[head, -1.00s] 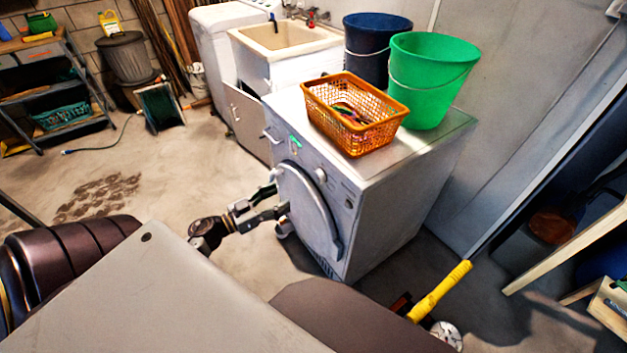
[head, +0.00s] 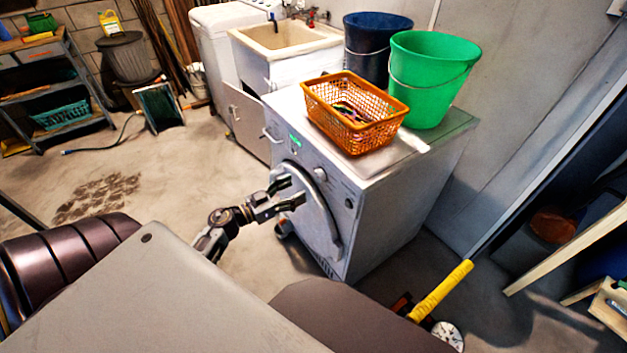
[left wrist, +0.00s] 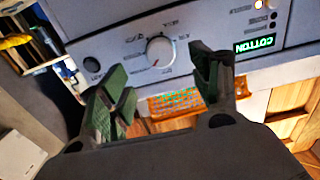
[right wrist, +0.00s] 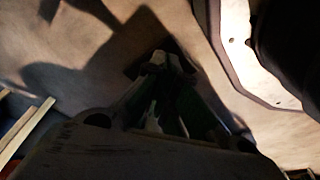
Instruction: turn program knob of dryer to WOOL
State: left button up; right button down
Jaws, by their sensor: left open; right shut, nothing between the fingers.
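The dryer (head: 385,215) stands in the middle of the head view, its front facing my left arm. Its round white program knob (head: 320,174) sits on the upper front panel. In the left wrist view the knob (left wrist: 160,51) shows between and beyond my open left fingers, with printed marks around it. The lit green display (left wrist: 262,44) reads COTTON. My left gripper (head: 296,190) is open and empty in front of the dryer door, a little left of and below the knob, apart from it. My right gripper (right wrist: 162,62) is shut and empty over the floor, in shadow.
An orange basket (head: 340,115), a green bucket (head: 432,85) and a dark blue bucket (head: 372,50) stand on the dryer. A sink cabinet (head: 285,50) stands behind it. A yellow-handled tool (head: 440,290) is near the dryer's right front.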

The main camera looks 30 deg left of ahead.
aim_at(317, 178)
pick_arm(q)
jog(key=shift+b+x, duration=0.35)
jog(key=shift+x, duration=2.9)
jog(key=shift+w+d, duration=0.2)
jog(key=shift+w, duration=0.3)
jog(key=shift+w+d, duration=0.15)
jog(key=shift+w, duration=0.15)
pick_arm(e)
jog(key=r, duration=0.2)
jog(key=w+a+r, duration=0.1)
jog(key=shift+f, duration=0.1)
pick_arm(q)
jog(key=c, duration=1)
jog(key=shift+c, duration=0.2)
